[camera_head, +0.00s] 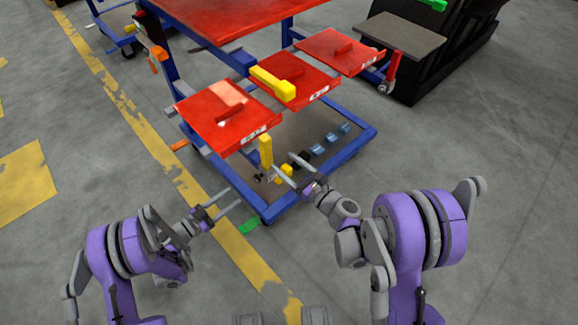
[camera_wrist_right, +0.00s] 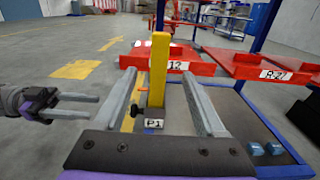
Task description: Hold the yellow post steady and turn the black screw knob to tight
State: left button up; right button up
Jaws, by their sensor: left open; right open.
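The yellow post (camera_head: 265,151) stands upright at the cart's near corner; it also shows in the right wrist view (camera_wrist_right: 158,68). Its black base has a label reading P1 (camera_wrist_right: 153,123). The black screw knob (camera_wrist_right: 135,111) sticks out from the base's left side; it is small in the head view (camera_head: 258,177). My right gripper (camera_head: 282,161) is open, its fingertips close to the post. In the wrist view the post appears between its fingers, and contact cannot be told. My left gripper (camera_head: 235,195) is open and empty, left of the knob and apart from it.
The blue cart (camera_head: 327,152) holds red trays (camera_head: 232,120) above the post, one with a yellow block (camera_head: 273,83). Several blue pieces (camera_head: 331,138) lie on its lower deck. A green piece (camera_head: 249,226) is on the floor near my left gripper. Floor to the left is clear.

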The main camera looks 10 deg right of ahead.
aim_at(269, 149)
jog(key=x, duration=1)
jog(key=shift+s, duration=0.1)
jog(key=shift+c, duration=0.3)
